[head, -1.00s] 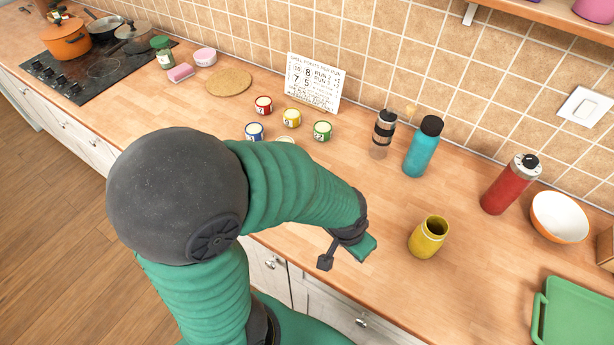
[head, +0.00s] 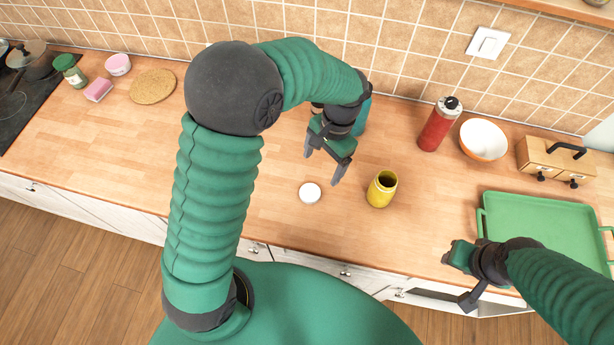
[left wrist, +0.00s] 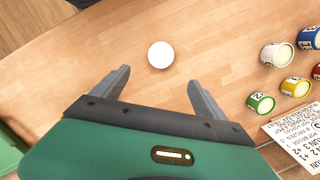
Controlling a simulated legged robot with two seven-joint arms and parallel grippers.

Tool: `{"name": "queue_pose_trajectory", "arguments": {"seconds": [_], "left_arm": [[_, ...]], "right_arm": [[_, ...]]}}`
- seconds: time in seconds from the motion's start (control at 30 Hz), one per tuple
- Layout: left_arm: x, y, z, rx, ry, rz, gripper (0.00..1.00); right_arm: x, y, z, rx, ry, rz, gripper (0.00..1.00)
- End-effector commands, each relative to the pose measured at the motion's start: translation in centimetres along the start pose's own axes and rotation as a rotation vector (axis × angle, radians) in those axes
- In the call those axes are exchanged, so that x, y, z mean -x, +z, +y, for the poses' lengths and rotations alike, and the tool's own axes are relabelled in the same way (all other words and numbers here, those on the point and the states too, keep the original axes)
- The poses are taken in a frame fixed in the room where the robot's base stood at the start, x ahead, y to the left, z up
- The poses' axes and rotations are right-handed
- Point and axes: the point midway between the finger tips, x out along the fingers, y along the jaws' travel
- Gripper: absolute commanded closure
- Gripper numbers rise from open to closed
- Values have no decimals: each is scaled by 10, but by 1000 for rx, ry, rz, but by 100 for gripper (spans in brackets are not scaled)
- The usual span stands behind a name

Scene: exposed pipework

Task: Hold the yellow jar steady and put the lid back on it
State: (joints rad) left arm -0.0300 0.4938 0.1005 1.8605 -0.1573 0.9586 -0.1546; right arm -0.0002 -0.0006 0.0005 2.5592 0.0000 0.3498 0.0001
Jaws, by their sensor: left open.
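The yellow jar (head: 382,190) stands upright and uncovered on the wooden counter, its dark mouth showing. The white round lid (head: 310,193) lies flat on the counter to the left of the jar. It also shows in the left wrist view (left wrist: 160,55), just beyond and between my fingertips. My left gripper (head: 323,168) is open and empty, above the counter behind the lid. My right gripper (head: 458,278) is at the counter's front edge, right of the jar and apart from it. Its fingers look spread, with nothing between them. The jar is not in the left wrist view.
A red bottle (head: 439,124), a white-and-orange bowl (head: 483,139) and a green tray (head: 540,225) are on the right. A teal bottle (head: 362,115) is partly hidden behind my left arm. Several small paint tins, one green (left wrist: 261,103), show in the left wrist view.

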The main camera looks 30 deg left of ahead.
Motion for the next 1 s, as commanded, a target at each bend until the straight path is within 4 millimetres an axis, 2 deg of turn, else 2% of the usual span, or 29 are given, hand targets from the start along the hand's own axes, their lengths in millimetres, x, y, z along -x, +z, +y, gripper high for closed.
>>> {"name": "queue_pose_trajectory", "arguments": {"seconds": [0.03, 0.13, 0.23, 0.57, 0.67, 1.0], "left_arm": [[31, -9, 1, -49, -2, -57, 17], [47, -21, 0, -118, -7, -153, 17], [53, -26, 2, -150, -10, -202, 17], [48, -26, -4, -156, -6, -212, 17], [39, -23, -6, -156, -3, -215, 17], [-30, -8, -4, -154, -5, -217, 17]], "right_arm": [[33, -8, 0, 0, 0, -1, 64], [50, -12, 0, 0, 0, -1, 64], [56, -13, 0, -1, 0, -2, 64], [52, -12, 0, -1, 0, -2, 64], [55, -12, 0, -1, 0, -2, 64], [71, -16, 0, 0, 0, -1, 64]]}}
